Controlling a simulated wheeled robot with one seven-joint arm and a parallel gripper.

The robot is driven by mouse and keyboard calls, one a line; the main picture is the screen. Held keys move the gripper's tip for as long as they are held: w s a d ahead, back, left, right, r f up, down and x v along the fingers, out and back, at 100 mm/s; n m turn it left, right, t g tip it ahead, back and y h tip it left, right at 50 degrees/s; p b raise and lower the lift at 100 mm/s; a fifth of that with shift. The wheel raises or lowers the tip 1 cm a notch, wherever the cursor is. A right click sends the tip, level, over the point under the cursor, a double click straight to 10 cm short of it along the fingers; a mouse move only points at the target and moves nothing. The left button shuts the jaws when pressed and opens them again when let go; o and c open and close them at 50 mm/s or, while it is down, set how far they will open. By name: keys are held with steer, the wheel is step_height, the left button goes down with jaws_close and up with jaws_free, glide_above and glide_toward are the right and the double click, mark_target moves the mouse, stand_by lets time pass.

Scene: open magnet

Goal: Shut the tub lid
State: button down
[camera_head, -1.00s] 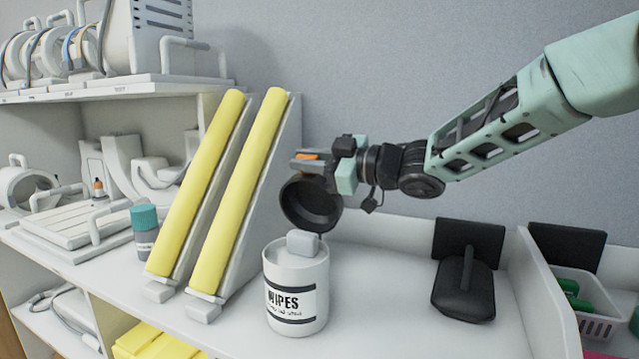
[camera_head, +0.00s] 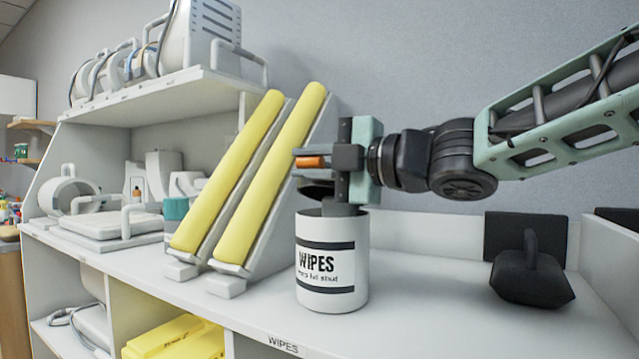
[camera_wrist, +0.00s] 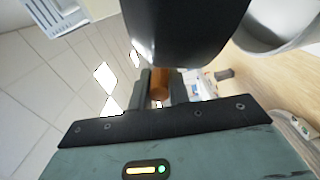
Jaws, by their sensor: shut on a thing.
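The white tub (camera_head: 331,235) stands upright on the shelf, with a "WIPES" label on its front. Its black lid (camera_head: 317,188) shows only in part above the rim, tilted and apart from the front of the rim. My gripper (camera_head: 318,161) is above the tub, shut on an orange tab (camera_head: 309,162) that appears to belong to the lid. In the wrist view the tab (camera_wrist: 160,82) sits between the fingers, with the dark lid (camera_wrist: 185,30) above it and part of the white tub (camera_wrist: 280,22) at upper right. The tub's opening is mostly hidden.
Two yellow sloping pads (camera_head: 273,170) stand close left of the tub. A black object with a handle (camera_head: 531,270) is at right, before a black panel. The shelf front (camera_head: 420,300) is clear. White coil-like equipment (camera_head: 100,205) and a teal-capped bottle (camera_head: 176,214) are at left.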

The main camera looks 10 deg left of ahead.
step_height(320, 180, down, 6)
steer(key=s+n+b, duration=0.2)
steer(key=n+b, duration=0.1)
steer(key=b, duration=0.3)
steer(key=shift+a, duration=0.45)
steer(key=c, duration=1.3)
jaws_free()
steer(key=p+v, duration=0.1)
steer(key=v, duration=1.6)
steer(key=shift+d, duration=0.25)
steer(key=shift+s, duration=0.1)
